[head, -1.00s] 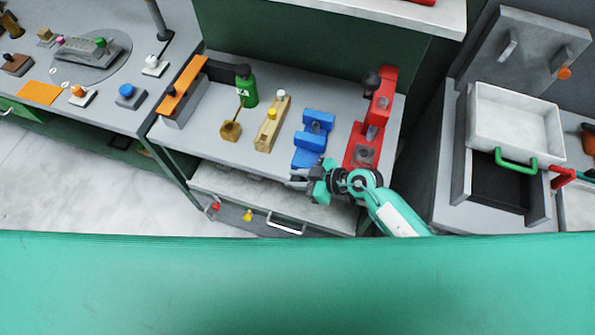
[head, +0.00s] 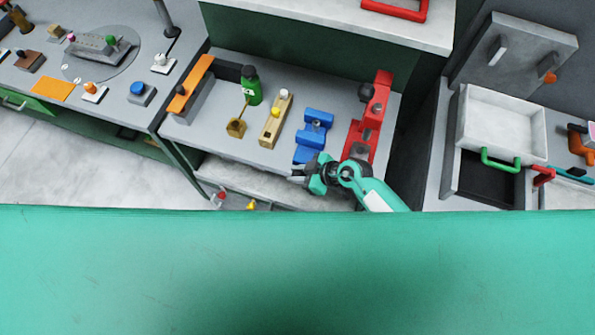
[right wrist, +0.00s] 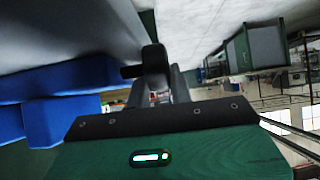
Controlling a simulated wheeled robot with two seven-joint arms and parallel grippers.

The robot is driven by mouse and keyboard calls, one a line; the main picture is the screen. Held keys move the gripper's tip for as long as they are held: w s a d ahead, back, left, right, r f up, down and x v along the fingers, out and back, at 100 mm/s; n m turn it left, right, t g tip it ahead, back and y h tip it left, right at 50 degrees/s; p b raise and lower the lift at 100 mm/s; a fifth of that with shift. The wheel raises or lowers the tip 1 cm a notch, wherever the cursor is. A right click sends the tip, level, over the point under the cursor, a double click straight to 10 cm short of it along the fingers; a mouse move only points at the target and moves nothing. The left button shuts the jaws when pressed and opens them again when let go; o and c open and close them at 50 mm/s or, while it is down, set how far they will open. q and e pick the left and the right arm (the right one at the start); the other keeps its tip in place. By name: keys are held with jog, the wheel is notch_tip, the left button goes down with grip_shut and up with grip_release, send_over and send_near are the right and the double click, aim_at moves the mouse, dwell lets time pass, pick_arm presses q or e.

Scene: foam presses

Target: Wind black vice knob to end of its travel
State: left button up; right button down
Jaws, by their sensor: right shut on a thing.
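The blue vice (head: 312,137) stands on the grey bench between a tan wooden block and a red press. Its blue body also shows at the left of the right wrist view (right wrist: 65,110). The black vice knob (right wrist: 154,62) is in front of my gripper in that view, with a short bar sticking out to the left. My right gripper (head: 298,174) is at the vice's front end, by the bench's front edge, shut on the knob. The knob is hard to make out in the head view. My left gripper is not in view.
The red press (head: 367,125) stands close to the right of the vice. A white tray (head: 503,125) is at the right.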

jog(key=c, duration=1.5)
grip_release()
jog(key=shift+b+v, duration=1.25)
jog(key=shift+v, duration=5.65)
jog(key=shift+s+f, duration=0.1)
